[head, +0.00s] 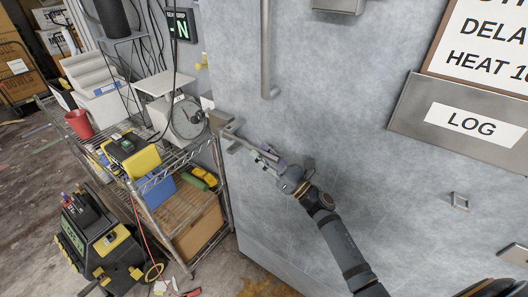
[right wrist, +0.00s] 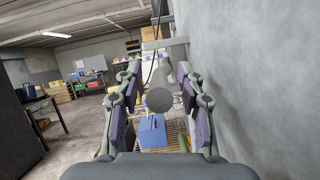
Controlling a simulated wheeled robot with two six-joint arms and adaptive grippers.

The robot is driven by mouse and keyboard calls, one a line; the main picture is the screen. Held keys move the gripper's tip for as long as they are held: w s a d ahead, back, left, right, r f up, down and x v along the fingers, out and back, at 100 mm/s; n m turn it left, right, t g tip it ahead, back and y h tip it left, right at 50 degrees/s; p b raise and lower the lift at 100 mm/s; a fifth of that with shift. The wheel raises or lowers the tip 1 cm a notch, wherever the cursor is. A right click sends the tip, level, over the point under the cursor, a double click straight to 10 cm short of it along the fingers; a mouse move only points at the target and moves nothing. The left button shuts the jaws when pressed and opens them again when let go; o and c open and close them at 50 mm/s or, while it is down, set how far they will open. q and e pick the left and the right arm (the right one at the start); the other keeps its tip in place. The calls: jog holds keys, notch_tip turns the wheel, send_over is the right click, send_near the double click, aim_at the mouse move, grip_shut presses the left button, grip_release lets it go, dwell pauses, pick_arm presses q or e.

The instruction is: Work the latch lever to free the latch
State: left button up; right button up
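The grey latch (head: 222,122) sits at the left edge of the freezer door, and its lever (head: 238,143) points out from it to the lower right. In the right wrist view the lever is seen nearly end-on, with a round grey knob (right wrist: 159,100) at its near end. My right gripper (head: 262,158) is at the lever's end, close to the door face. In the right wrist view the gripper (right wrist: 157,105) is open, its two purple-padded fingers on either side of the knob with gaps showing. My left gripper is in neither view.
The grey door (head: 340,120) is close beside my right gripper and carries a vertical bar handle (head: 266,50) above the latch. A wire shelf cart (head: 152,187) with a scale (head: 186,118) stands left of the door. A black-and-yellow wheeled unit (head: 95,235) stands before the cart.

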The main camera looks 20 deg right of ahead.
jog(key=shift+c, duration=1.1)
grip_shut()
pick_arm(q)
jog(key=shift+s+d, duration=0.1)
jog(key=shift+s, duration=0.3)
pick_arm(e)
jog(key=shift+s, duration=0.1)
